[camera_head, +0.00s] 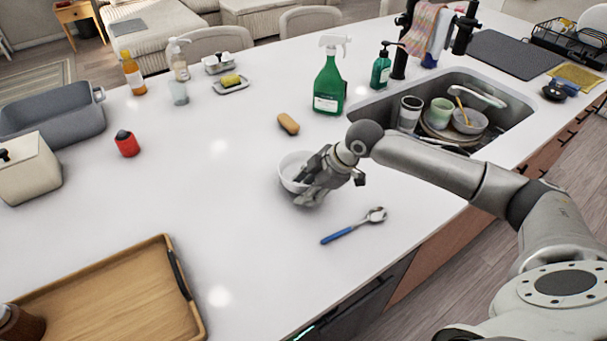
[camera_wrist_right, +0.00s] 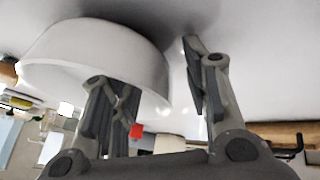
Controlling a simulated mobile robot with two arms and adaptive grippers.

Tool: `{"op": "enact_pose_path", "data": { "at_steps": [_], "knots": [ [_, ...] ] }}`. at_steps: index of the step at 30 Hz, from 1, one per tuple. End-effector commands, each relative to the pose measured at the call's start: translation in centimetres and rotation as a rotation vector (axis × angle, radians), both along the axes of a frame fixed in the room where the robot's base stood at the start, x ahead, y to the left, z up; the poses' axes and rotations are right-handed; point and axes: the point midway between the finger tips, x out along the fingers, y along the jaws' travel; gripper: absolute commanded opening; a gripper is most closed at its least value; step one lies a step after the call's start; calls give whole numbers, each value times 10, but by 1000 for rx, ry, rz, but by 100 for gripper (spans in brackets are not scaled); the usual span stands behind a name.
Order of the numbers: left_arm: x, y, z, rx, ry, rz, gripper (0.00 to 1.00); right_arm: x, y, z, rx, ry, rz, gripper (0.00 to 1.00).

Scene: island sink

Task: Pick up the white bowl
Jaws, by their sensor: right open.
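The white bowl (camera_head: 288,168) stands upright on the white counter near the middle of the head view, partly hidden by my right gripper (camera_head: 308,187). The bowl (camera_wrist_right: 95,50) also shows large at the upper left of the right wrist view, which looks turned over. My right gripper (camera_wrist_right: 150,72) is open there. One finger overlaps the bowl's opening and appears to reach inside the rim. The other finger is outside, with a gap to the bowl wall. My left gripper is not in view.
A blue-handled spoon (camera_head: 353,226) lies just in front of the bowl, and a brown sponge or brush (camera_head: 288,124) lies behind it. A green spray bottle (camera_head: 329,80) stands farther back. A wooden tray (camera_head: 110,300) is at front left. The sink (camera_head: 510,112) is at right.

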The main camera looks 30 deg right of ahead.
Motion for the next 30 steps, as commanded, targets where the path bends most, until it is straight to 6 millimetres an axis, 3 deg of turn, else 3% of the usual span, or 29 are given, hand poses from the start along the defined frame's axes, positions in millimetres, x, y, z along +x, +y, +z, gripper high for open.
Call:
{"op": "enact_pose_path", "data": {
  "at_steps": [4, 14, 25, 30],
  "knots": [
    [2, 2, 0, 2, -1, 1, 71, 0, 0, 0, 0, 0, 0, 40],
    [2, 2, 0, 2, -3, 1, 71, 0, 0, 0, 0, 0, 0, 0],
    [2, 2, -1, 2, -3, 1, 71, 1, 0, 3, 1, -4, 0, 0],
    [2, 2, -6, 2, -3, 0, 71, 2, 0, 13, 0, -7, 0, 0]
  ]
}}
